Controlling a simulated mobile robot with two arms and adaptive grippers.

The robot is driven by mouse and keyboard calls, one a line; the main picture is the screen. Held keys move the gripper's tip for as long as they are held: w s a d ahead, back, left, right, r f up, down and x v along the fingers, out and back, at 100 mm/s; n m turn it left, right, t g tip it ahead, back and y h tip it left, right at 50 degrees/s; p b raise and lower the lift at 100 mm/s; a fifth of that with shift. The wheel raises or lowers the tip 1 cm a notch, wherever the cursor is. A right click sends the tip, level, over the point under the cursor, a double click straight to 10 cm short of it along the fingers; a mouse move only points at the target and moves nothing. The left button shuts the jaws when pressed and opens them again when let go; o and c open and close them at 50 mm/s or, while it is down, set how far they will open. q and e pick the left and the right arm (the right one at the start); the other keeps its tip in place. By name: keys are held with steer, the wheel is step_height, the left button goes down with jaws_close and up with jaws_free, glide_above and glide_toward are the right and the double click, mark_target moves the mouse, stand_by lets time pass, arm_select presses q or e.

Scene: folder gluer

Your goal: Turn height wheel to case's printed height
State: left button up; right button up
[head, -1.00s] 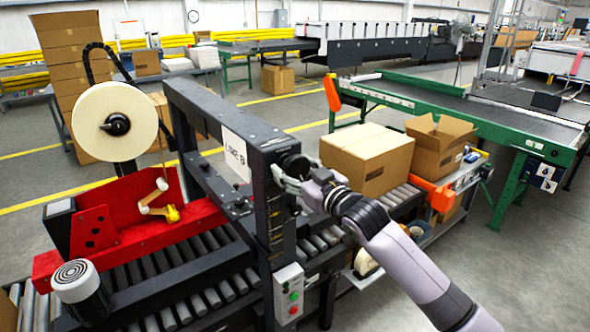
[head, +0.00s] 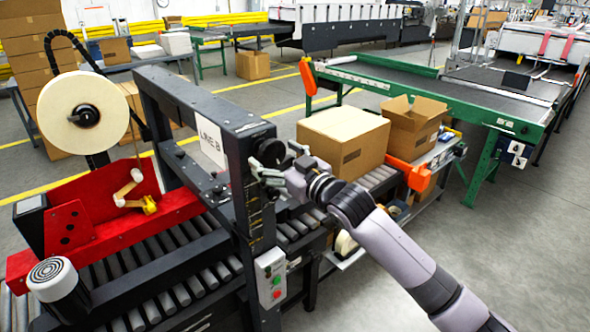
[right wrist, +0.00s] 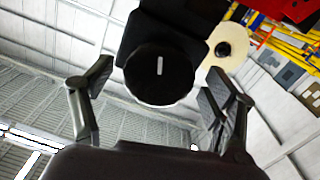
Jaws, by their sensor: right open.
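The height wheel is a round black knob (head: 271,152) on the near end of the dark crossbeam. In the right wrist view its face (right wrist: 160,75) shows a short white mark, nearly upright in the picture. My right gripper (head: 262,172) is open at the wheel. In the right wrist view its fingers (right wrist: 158,70) stand apart on either side of the wheel, with gaps showing. The case (head: 342,142) is a closed brown carton on the rollers behind my gripper. A small dark print shows on its side, too small to read. My left gripper is not in view.
A white sign (head: 212,137) hangs on the beam. A control box (head: 270,278) with buttons is below the wheel. An open carton (head: 413,126) stands right of the case, above an orange part (head: 409,172). A tape roll (head: 83,113) stands left. Floor at the right is clear.

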steer(key=v, duration=1)
